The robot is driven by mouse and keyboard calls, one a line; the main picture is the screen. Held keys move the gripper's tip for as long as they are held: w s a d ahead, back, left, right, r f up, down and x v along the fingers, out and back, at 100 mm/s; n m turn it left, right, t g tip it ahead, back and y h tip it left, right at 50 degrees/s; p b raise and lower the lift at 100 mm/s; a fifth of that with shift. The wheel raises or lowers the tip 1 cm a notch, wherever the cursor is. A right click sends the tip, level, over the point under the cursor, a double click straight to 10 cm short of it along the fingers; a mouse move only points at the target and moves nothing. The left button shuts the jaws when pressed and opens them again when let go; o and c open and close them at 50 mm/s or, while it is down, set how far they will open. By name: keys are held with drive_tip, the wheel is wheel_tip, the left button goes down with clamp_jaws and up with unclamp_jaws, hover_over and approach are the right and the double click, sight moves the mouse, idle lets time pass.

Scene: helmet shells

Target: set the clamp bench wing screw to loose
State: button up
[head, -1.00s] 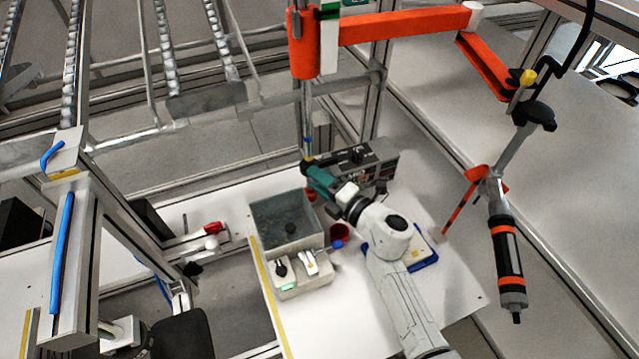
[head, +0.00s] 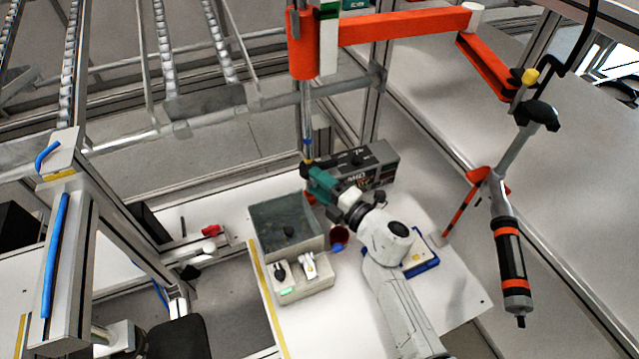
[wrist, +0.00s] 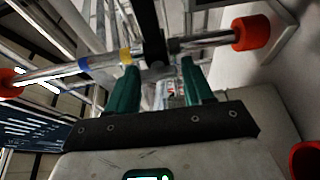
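A vertical steel post (head: 307,120) with blue and yellow bands hangs below the orange arm; it crosses the wrist view (wrist: 205,40) sideways, with a red-orange piece at each end. A black part (wrist: 153,45) on this post, probably the wing screw, shows in the wrist view; its exact angle is unclear. In the head view it is a small dark spot by my gripper (head: 312,182). My gripper's two green fingers (wrist: 158,68) are apart, with the black part in line with the gap between them. I see no contact, and depth is hard to judge.
A grey bin (head: 285,212) and a control box (head: 302,284) with levers stand left of my arm. A dark grey case (head: 370,165) stands behind it. An orange-black tool (head: 510,265) hangs at right.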

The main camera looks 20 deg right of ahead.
drive_tip(key=shift+o, duration=1.3)
drive_tip(key=v, duration=1)
drive_tip(key=shift+s, duration=0.35)
drive_tip(key=shift+d, duration=0.1)
